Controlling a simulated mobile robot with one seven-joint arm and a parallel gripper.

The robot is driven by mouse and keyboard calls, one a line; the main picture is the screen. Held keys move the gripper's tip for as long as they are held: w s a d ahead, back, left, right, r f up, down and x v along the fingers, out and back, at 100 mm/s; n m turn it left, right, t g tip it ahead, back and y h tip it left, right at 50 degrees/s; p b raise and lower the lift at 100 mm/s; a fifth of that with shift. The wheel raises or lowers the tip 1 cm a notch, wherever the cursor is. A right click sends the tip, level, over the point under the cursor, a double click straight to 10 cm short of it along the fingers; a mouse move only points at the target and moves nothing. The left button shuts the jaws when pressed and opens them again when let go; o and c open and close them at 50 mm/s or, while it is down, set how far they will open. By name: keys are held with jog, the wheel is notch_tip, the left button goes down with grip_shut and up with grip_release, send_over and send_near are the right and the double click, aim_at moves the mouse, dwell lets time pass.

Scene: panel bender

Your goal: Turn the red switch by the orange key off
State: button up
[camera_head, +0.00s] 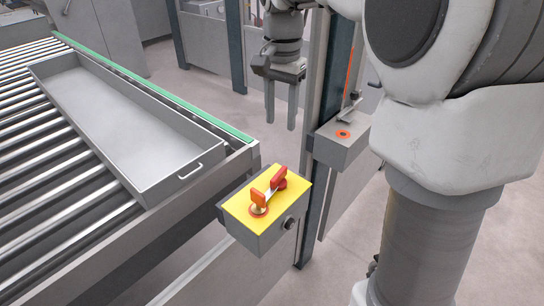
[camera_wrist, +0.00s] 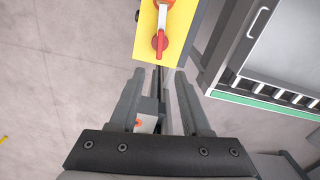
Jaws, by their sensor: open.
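The yellow-topped grey switch box (camera_head: 240,212) stands by the front corner of the roller conveyor. On its yellow face are a red switch (camera_head: 280,178) and, at the nearer end, an orange key (camera_head: 258,200), with a pale metal piece between them. In the wrist view the red switch (camera_wrist: 160,41) shows just beyond my fingertips, and the orange key (camera_wrist: 166,2) is cut off at the top edge. My gripper (camera_head: 281,124) points down, open and empty, beyond the box in the head view. Its fingers (camera_wrist: 160,76) are apart from the switch.
A second grey box (camera_head: 342,150) with an orange-ringed button is on the post right of my gripper. A grey tray (camera_head: 120,115) lies on the conveyor rollers (camera_head: 60,190) at left. Dark upright posts (camera_head: 318,210) stand close by. Floor shows open behind my gripper.

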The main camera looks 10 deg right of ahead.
aim_at(279, 172)
notch_tip(279, 172, down, 16)
jog(key=shift+b, duration=0.35)
grip_shut()
dwell(1.4)
